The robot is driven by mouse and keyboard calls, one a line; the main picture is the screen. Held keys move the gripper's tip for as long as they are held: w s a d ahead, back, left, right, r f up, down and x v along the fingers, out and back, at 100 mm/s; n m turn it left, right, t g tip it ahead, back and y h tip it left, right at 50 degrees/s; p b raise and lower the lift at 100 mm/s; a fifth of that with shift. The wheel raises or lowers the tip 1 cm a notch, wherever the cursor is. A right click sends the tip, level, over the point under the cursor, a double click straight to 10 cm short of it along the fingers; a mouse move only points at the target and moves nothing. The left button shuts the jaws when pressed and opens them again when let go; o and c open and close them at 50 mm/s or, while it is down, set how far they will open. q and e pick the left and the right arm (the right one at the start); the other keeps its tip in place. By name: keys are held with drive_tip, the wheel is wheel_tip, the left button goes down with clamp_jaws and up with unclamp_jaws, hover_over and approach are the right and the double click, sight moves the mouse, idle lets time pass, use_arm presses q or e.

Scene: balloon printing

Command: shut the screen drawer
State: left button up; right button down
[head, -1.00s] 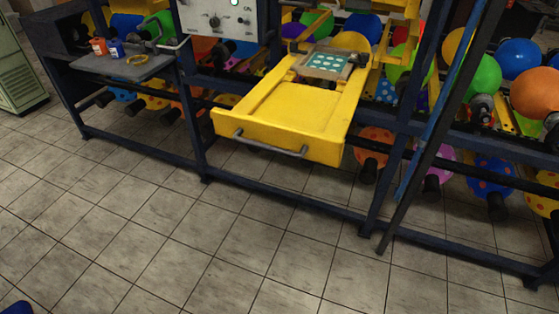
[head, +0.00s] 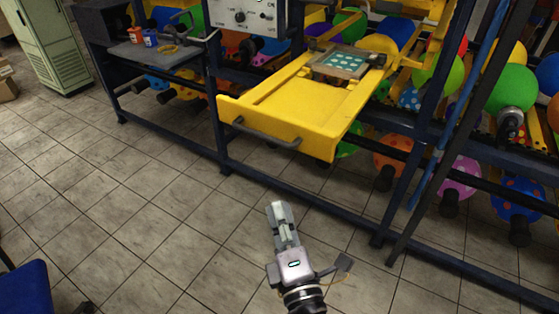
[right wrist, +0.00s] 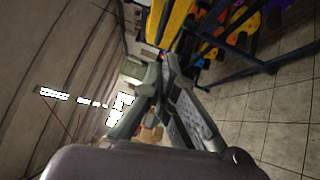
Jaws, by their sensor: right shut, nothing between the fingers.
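The yellow screen drawer (head: 310,110) stands pulled out of the blue machine frame in the head view. Its dark handle (head: 266,134) runs along the front face. A framed screen with pale dots (head: 345,63) lies at the drawer's back end. My right gripper (head: 279,207) is shut and empty, in front of and below the drawer, apart from it. In the right wrist view the fingers (right wrist: 158,62) meet at the tips, and part of the yellow drawer (right wrist: 178,22) shows beyond them. My left gripper is not in view.
A grey side shelf (head: 160,54) with small paint jars (head: 143,36) is left of the drawer. Blue posts and a slanted dark bar (head: 440,165) stand to the right. Balloons hang behind. A blue chair (head: 28,288) is at lower left. The tiled floor in front is open.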

drive_tip(key=p, duration=0.4)
approach(271, 141)
drive_tip(key=w+a, duration=0.1)
drive_tip(key=a, duration=0.2)
drive_tip(key=w+d+p, duration=0.1)
drive_tip(key=w+d+r, duration=0.1)
drive_tip(key=w, duration=0.1)
drive_tip(key=shift+d+p, duration=0.15)
drive_tip(key=shift+p, duration=0.25)
drive_tip(key=shift+w+f, duration=0.1)
